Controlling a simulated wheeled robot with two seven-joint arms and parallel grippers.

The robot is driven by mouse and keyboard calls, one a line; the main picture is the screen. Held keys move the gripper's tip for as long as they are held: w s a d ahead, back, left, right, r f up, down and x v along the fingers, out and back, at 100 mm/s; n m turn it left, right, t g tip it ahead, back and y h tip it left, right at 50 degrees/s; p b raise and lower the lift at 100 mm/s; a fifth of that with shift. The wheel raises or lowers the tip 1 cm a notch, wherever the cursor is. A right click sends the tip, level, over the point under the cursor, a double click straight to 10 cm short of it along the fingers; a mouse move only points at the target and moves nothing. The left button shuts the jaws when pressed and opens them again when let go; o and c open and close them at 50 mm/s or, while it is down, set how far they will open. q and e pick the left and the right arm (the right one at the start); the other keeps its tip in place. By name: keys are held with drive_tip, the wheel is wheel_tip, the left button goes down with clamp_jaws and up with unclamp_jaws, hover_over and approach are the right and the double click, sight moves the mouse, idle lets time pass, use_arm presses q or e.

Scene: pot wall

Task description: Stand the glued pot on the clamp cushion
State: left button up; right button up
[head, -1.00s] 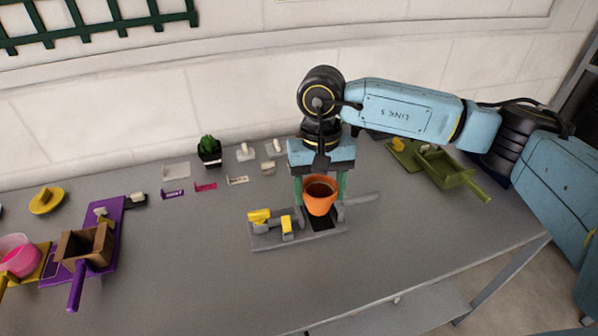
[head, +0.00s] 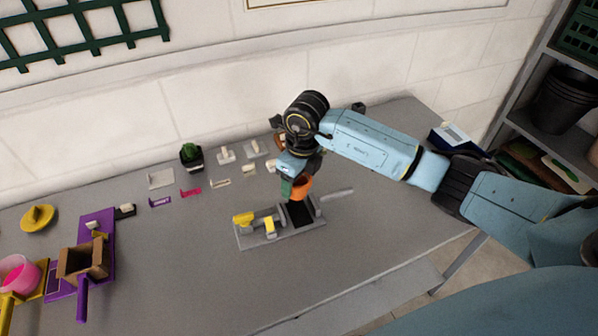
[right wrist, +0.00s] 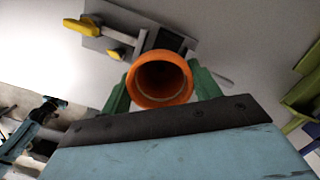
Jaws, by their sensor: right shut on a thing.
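The orange pot (head: 302,188) is held by my right gripper (head: 293,186), which is shut on it. In the head view the pot appears just above and behind the black cushion (head: 299,214) of the grey clamp (head: 282,238). I cannot tell the exact gap. One green finger partly covers the pot's left side. In the right wrist view the pot (right wrist: 160,80) has its open mouth towards the camera, between both green fingers (right wrist: 162,90). My left gripper does not show clearly in any view.
The yellow clamp parts (head: 244,219) stand left of the cushion. A small plant (head: 191,156) stands at the back. The tabletop in front is clear.

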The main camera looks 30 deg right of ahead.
drive_tip(key=shift+d+f+m, duration=0.2)
drive_tip(key=shift+d+m, duration=0.1)
drive_tip(key=shift+m, duration=0.6)
wheel_tip(320, 180, down, 6)
drive_tip(key=b, duration=0.5)
drive_tip(key=shift+f, duration=0.2)
drive_tip(key=shift+f+b, duration=0.4)
drive_tip(key=shift+f, duration=0.05)
idle(0.7)
drive_tip(key=o, duration=1.2)
drive_tip(key=shift+c, duration=0.2)
